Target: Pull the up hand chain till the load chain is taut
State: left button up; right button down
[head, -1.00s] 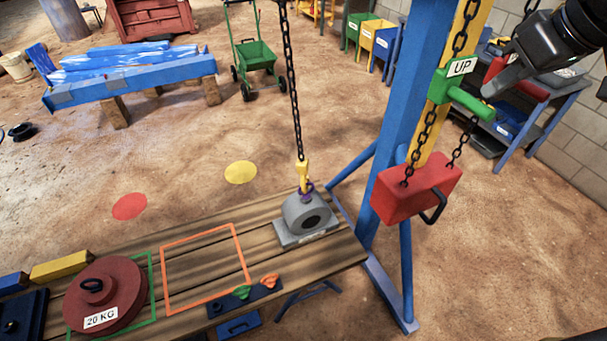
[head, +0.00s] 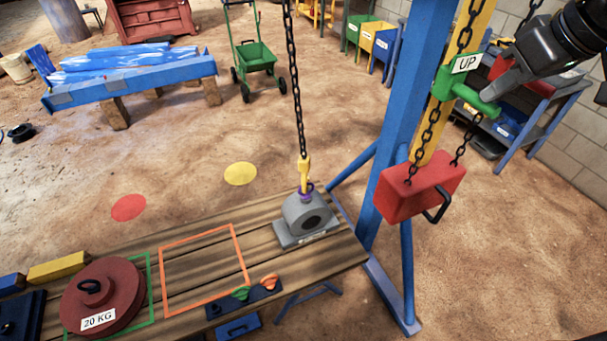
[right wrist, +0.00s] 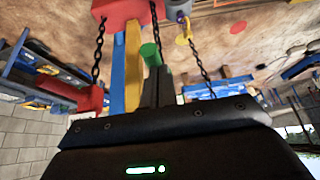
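The green UP handle (head: 467,83) sits on the hand chain (head: 429,126) beside the yellow and blue post. My right gripper (head: 490,88) reaches in from the upper right, its fingers close together at the handle's outer end; the green handle end (right wrist: 150,53) shows at the fingertips in the right wrist view. The load chain (head: 293,75) hangs straight down to a yellow hook (head: 304,172) at a purple ring on the grey load (head: 308,216). The load rests on the wooden table. Any small slack at the hook is too small to tell. My left gripper is not in view.
A red block (head: 420,190) with a black handle hangs in front of the blue post (head: 397,120). A red 20 KG weight (head: 105,290) lies on the wooden table (head: 200,262). A blue shelf (head: 540,128) stands against the wall at right. Sandy floor is open behind the table.

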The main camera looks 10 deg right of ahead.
jog(key=s, duration=0.2)
jog(key=s+d+b, duration=0.1)
jog(key=s, duration=0.1)
jog(key=shift+s+d+r, duration=0.2)
jog(key=shift+s, duration=0.05)
jog(key=shift+w, duration=0.1)
jog(key=s+p+v, duration=0.1)
jog(key=v, duration=0.5)
jog(key=shift+p, duration=0.4)
jog(key=shift+d, duration=0.15)
dwell(3.4)
